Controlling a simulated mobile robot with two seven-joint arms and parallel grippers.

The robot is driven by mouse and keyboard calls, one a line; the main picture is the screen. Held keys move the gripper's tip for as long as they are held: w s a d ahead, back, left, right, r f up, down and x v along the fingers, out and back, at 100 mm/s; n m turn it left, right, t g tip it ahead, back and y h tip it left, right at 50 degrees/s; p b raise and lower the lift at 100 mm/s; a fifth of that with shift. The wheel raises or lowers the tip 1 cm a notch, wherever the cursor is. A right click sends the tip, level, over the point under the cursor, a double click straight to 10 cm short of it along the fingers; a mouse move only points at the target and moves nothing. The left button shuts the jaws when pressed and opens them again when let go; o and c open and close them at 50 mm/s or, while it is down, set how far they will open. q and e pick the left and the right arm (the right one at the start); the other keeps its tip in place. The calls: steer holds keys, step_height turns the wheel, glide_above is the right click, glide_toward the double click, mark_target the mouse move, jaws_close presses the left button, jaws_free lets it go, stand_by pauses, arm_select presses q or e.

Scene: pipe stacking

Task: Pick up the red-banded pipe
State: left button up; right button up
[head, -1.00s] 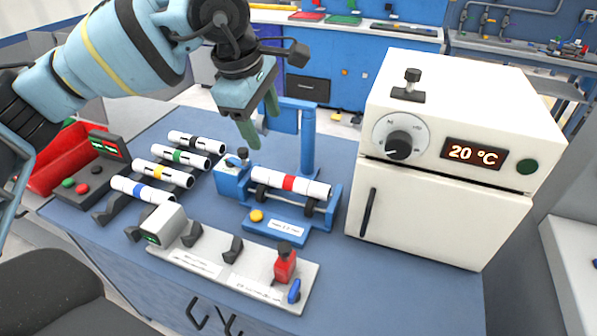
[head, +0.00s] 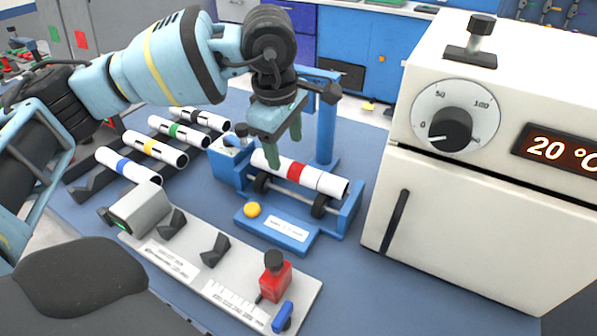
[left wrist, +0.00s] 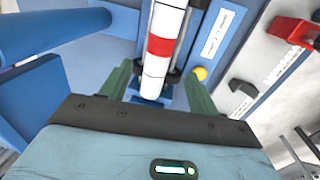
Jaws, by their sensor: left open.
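The red-banded pipe (head: 318,178) is white and lies on the black rollers of a blue stand. In the left wrist view the pipe (left wrist: 156,68) runs lengthwise between the two green fingers, its red band beyond the fingertips. My left gripper (head: 285,146) is open, just above the left end of the pipe, pointing down; it also shows in the left wrist view (left wrist: 158,90). One finger overlaps the pipe in the head view, so I cannot tell whether it touches. My right gripper is not in view.
Pipes with blue (head: 127,165), yellow, green and black bands lie on a rack at left. A blue post (head: 326,122) rises behind the stand. A white oven (head: 470,210) stands at right. A grey plate (head: 190,255) with black holders and a red clamp (head: 275,278) lies in front.

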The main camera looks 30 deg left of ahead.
mark_target(289, 163)
arm_select(q)
steer(key=shift+w+d+f, duration=0.1)
steer(key=shift+w+f, duration=0.1)
steer(key=shift+f, duration=0.8)
steer(key=shift+w+a+f, duration=0.1)
steer(key=shift+w+f, duration=0.05)
steer(key=shift+f, duration=0.8)
steer(key=shift+w+d+f, duration=0.1)
steer(key=shift+w+f, duration=0.1)
steer(key=shift+f, duration=0.8)
steer(key=c, duration=1.2)
step_height(289, 163, up, 18)
steer(key=shift+r+p, duration=0.1)
steer(key=shift+p, duration=0.4)
